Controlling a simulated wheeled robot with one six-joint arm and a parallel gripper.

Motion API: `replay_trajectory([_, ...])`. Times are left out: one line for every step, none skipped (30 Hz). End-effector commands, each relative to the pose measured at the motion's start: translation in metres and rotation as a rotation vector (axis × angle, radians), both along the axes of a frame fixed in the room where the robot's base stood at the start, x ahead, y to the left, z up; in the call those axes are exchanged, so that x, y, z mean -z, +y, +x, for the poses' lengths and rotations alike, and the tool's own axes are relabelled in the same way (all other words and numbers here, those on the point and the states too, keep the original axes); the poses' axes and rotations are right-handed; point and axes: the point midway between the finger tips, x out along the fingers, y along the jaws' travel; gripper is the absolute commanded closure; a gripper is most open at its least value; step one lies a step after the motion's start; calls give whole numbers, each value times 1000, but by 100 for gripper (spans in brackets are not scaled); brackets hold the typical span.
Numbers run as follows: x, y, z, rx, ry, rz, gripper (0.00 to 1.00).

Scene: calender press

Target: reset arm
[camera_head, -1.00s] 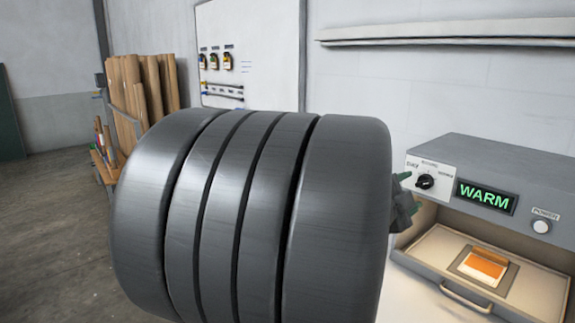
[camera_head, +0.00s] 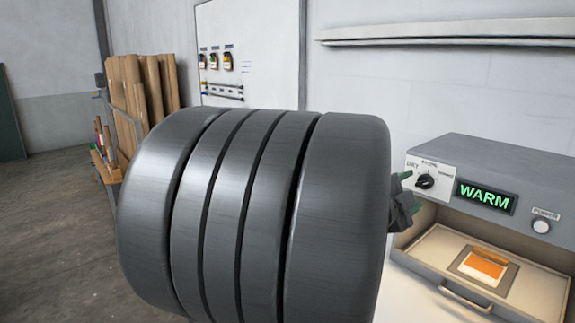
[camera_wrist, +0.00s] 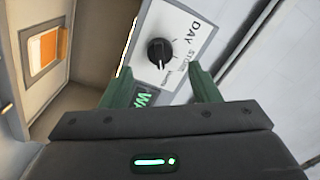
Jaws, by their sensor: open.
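My gripper (camera_head: 411,191) shows partly past the right side of my large dark arm link, just left of the press's dial panel. In the wrist view its two green fingers (camera_wrist: 158,75) stand apart, open and empty. The black dial knob (camera_wrist: 160,52) shows beyond and between them on a white label plate, apparently untouched. In the head view the knob (camera_head: 425,181) sits left of the green WARM display (camera_head: 486,196). My arm link hides the middle of the head view.
The grey press housing (camera_head: 500,160) stands at right, with a power button (camera_head: 541,227) and an open tray (camera_head: 430,262) bearing an orange and white piece (camera_head: 484,267). A wall shelf (camera_head: 440,34) runs above. A rack of boards (camera_head: 135,90) stands at left beside open floor.

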Motion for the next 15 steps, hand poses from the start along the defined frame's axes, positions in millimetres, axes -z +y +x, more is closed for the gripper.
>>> replay_trajectory([1,-8,6,2,2,1,44])
replay_trajectory([1,-12,9,3,2,1,44])
replay_trajectory([1,-18,14,3,2,1,44])
replay_trajectory([1,-22,18,2,2,1,44])
replay_trajectory([2,-26,21,1,2,1,44])
replay_trajectory([1,-32,26,3,1,0,44])
replay_trajectory([1,-36,29,3,2,1,44])
replay_trajectory([1,-40,33,2,2,1,44])
replay_trajectory([0,-43,36,1,12,-8,44])
replay_trajectory([-3,-41,35,-1,45,-35,44])
replay_trajectory([-3,-41,35,-1,73,-60,44])
replay_trajectory([-3,-40,35,-1,111,-91,44])
replay_trajectory([-3,-40,35,-2,137,-113,44])
replay_trajectory([-3,-40,35,-2,164,-137,44])
replay_trajectory([-3,-40,35,-2,200,-168,44])
